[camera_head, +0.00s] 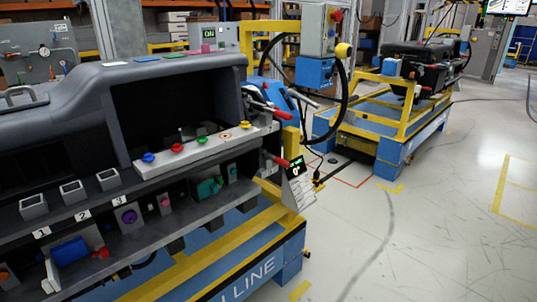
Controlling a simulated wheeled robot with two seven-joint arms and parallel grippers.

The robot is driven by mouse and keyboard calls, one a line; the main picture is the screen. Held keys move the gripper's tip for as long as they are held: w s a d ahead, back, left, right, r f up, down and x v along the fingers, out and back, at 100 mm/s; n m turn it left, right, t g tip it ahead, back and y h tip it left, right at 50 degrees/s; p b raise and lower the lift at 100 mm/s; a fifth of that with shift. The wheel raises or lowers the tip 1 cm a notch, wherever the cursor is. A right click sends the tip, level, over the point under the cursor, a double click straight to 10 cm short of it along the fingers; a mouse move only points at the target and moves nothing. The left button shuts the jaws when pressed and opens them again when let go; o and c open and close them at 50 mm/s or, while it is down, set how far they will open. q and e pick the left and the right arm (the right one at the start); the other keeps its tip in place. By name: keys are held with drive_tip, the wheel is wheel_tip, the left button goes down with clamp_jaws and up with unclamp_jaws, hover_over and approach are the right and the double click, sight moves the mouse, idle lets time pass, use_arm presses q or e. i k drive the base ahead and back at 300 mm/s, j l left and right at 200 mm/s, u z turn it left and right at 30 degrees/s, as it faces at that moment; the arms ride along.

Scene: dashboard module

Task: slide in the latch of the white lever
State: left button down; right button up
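The dashboard module (170,75) fills the left half of the head view, a dark grey console on a blue and yellow stand. Levers stick out at its right end: one with a red grip (276,160) low down, another with a red grip (272,111) higher up, and a pale, whitish lever (302,98) beside the upper one. The pale one may be the white lever; it is small here and I cannot make out its latch. Neither of my grippers is in view.
A white strip with coloured knobs (190,152) crosses the module's front. Numbered square bins (73,192) and several fixtures sit on lower shelves. A small display (296,169) stands by the lower lever. Another yellow and blue cart (385,120) is behind. Floor (420,230) at right is clear.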

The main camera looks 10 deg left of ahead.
sight(52, 284)
drive_tip(key=j+u, duration=1)
drive_tip(key=u, duration=0.15)
drive_tip(key=i, duration=0.05)
